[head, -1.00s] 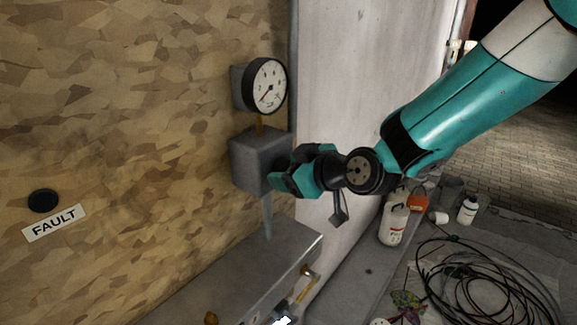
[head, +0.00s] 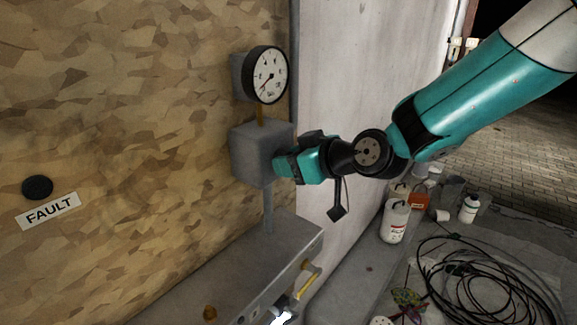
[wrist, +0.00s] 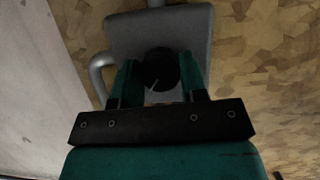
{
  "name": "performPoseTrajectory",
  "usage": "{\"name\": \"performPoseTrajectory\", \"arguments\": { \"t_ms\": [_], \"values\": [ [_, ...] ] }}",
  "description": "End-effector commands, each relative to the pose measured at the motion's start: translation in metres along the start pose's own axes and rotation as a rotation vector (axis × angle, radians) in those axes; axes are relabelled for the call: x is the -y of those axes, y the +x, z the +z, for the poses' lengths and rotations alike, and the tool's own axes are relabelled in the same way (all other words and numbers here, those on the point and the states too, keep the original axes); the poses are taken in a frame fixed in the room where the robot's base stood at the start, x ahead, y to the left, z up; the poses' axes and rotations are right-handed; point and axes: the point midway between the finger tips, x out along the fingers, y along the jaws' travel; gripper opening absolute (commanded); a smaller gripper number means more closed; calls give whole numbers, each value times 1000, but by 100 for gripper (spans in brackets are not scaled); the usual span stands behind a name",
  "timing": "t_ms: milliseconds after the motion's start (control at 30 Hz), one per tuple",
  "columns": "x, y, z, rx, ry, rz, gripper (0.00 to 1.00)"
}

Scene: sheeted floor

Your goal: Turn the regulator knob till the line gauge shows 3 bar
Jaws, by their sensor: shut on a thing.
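The line gauge (head: 266,75) has a white face and black rim and sits above the grey regulator box (head: 258,153) on the chipboard wall. Its needle points to the lower left, near the low end of the scale; the numbers are too small to read. The black regulator knob (wrist: 159,70) shows in the wrist view on the front of the box, with a pale mark toward its lower left. My gripper (wrist: 160,77) is shut on the knob, one teal finger on each side. In the head view my gripper (head: 286,164) hides the knob.
A grey cabinet (head: 250,262) with a yellow handle (head: 310,278) stands below the regulator. A FAULT label (head: 49,210) and a black round button (head: 38,187) are on the wall at left.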

Motion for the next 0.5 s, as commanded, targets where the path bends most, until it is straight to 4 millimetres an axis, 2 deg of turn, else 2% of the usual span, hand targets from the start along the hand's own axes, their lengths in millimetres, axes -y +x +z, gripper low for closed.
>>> {"name": "performPoseTrajectory", "arguments": {
  "t_ms": [500],
  "values": [
    [-5, 1, 2, -4, 447, -180, 16]
  ]
}}
